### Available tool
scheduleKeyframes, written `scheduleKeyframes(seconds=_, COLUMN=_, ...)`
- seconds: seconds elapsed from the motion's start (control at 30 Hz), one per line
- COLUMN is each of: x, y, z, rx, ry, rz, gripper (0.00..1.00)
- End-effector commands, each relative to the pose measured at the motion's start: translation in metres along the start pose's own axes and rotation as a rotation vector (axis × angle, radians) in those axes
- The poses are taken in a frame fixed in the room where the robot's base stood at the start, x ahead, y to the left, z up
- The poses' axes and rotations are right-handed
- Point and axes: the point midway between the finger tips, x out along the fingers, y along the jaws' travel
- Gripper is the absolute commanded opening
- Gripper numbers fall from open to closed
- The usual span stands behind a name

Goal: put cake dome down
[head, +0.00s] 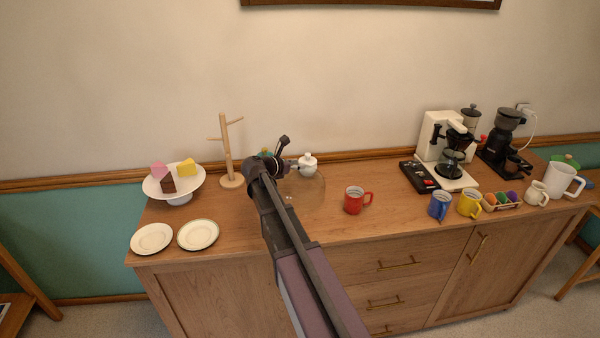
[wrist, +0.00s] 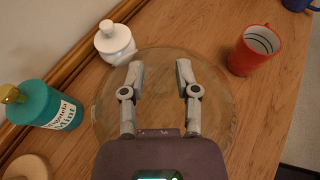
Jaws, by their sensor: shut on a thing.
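The cake dome (wrist: 215,108) is clear glass and shows in the wrist view as a wide faint disc beneath my gripper (wrist: 160,70). The fingers stand apart around its middle; the gripped part is hard to make out through the clear glass. In the head view the dome (head: 309,196) is a faint outline to the right of my gripper (head: 280,160), partly behind my arm. It is over the wooden sideboard (head: 400,225); whether its rim touches the top I cannot tell. The white cake stand (head: 180,199) at the left holds several cake pieces, uncovered.
A white lidded jar (head: 308,163) and a teal Mint bottle (wrist: 52,106) are close to the dome. A red mug (head: 354,200) stands at its right. A wooden mug tree (head: 228,160) and two plates (head: 198,235) are left. Coffee gear and mugs fill the right end.

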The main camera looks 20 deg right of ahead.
Motion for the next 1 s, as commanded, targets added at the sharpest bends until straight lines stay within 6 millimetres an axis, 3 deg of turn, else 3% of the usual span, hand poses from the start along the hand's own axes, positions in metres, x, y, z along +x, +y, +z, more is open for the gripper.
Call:
scheduleKeyframes(seconds=0.2, x=0.007, y=0.0, z=-0.018, rx=0.0, ry=-0.001, rz=0.0, gripper=0.0)
scheduleKeyframes(seconds=0.8, x=0.009, y=-0.001, z=-0.022, rx=0.0, ry=-0.001, rz=-0.001, gripper=0.0)
scheduleKeyframes(seconds=0.83, x=0.009, y=-0.001, z=-0.022, rx=0.0, ry=0.0, rz=-0.001, gripper=0.46)
scheduleKeyframes(seconds=0.93, x=0.009, y=-0.001, z=-0.021, rx=0.001, ry=0.0, rz=-0.001, gripper=0.75)
scheduleKeyframes(seconds=1.0, x=0.009, y=-0.001, z=-0.021, rx=0.001, ry=0.0, rz=-0.001, gripper=0.75)
